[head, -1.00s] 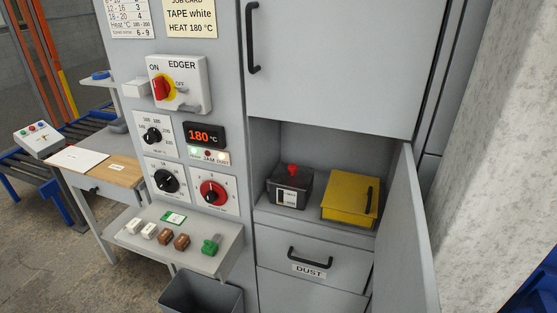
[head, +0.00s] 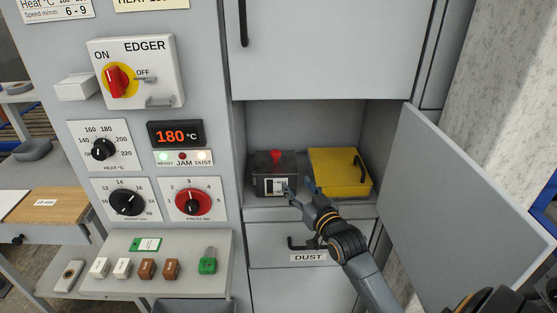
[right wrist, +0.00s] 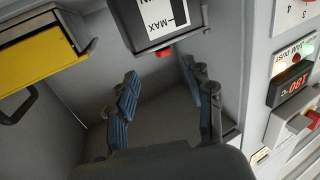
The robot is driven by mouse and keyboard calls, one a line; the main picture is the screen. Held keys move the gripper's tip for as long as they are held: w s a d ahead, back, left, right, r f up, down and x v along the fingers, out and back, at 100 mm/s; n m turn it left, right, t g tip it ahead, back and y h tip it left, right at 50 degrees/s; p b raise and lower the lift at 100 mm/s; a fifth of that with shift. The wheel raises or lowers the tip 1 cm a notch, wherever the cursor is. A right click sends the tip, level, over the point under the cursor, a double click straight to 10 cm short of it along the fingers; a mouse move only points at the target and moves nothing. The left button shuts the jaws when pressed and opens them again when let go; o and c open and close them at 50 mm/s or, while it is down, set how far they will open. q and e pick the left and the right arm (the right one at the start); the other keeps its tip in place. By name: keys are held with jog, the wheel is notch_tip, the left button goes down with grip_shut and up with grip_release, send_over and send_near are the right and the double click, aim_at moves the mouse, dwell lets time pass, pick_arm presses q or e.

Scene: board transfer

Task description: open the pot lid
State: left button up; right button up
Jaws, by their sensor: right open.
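A dark grey pot (head: 265,186) with a red knob (head: 277,155) on its lid and a white level label stands in the open cabinet niche. The lid looks closed. In the right wrist view the pot (right wrist: 127,20) shows upside down, its label reading MAX and its red knob (right wrist: 164,53) just beyond the fingers. My right gripper (head: 298,188) is open and empty, in front of the niche near the pot's right front side. Its two blue-padded fingers (right wrist: 165,97) are apart with nothing between them. My left gripper is not in view.
A yellow box (head: 335,178) with a black handle stands right of the pot. The open cabinet door (head: 455,195) bounds the right side. The DUST drawer (head: 275,235) is below, and a control shelf (head: 200,240) juts out at the left.

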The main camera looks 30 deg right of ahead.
aim_at(278, 156)
jog(key=w, duration=0.4)
jog(key=w+d+r+p, duration=0.1)
jog(key=w, duration=0.4)
jog(key=w+d+r, duration=0.1)
jog(key=w, duration=0.3)
jog(key=shift+w+d+p, duration=0.1)
jog(key=shift+w+p, duration=0.2)
jog(key=shift+w, duration=0.1)
jog(key=shift+c, duration=0.4)
grip_shut()
